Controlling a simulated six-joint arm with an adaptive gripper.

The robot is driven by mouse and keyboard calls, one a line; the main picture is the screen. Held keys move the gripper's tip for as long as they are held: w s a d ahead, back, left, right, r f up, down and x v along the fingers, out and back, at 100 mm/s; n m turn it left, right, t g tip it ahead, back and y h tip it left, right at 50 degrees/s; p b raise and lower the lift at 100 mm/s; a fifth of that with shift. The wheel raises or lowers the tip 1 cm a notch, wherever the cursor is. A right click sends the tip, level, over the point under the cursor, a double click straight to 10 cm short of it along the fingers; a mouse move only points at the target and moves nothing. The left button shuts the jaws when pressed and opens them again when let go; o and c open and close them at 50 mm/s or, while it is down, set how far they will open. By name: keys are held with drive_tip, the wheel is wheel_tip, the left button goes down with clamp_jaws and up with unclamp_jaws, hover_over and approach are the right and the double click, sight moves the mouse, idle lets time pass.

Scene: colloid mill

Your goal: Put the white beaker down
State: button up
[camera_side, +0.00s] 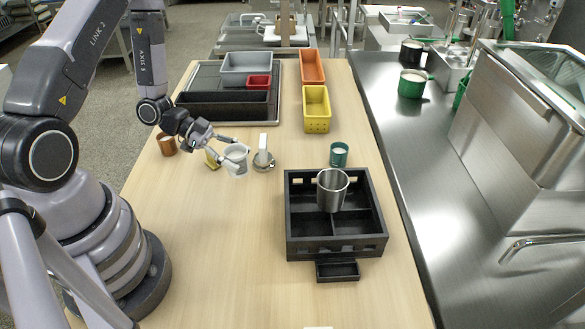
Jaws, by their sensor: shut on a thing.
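The white beaker (236,158) is in the side view, left of the middle of the wooden table. My gripper (228,151) is shut on it, with its fingers around the upper part of the beaker. The beaker looks slightly tilted. I cannot tell whether its base touches the table or hangs just above it.
A round metal piece with a white block (263,158) stands close right of the beaker. A yellow item (212,158) and a copper cup (167,145) are to the left. A black crate (335,250) holds a steel cup (332,190). The table's front left is clear.

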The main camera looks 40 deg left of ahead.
wheel_tip(320, 180, down, 11)
drive_tip(key=shift+r, duration=0.15)
idle(0.5)
drive_tip(key=o, duration=1.2)
drive_tip(key=shift+c, duration=0.2)
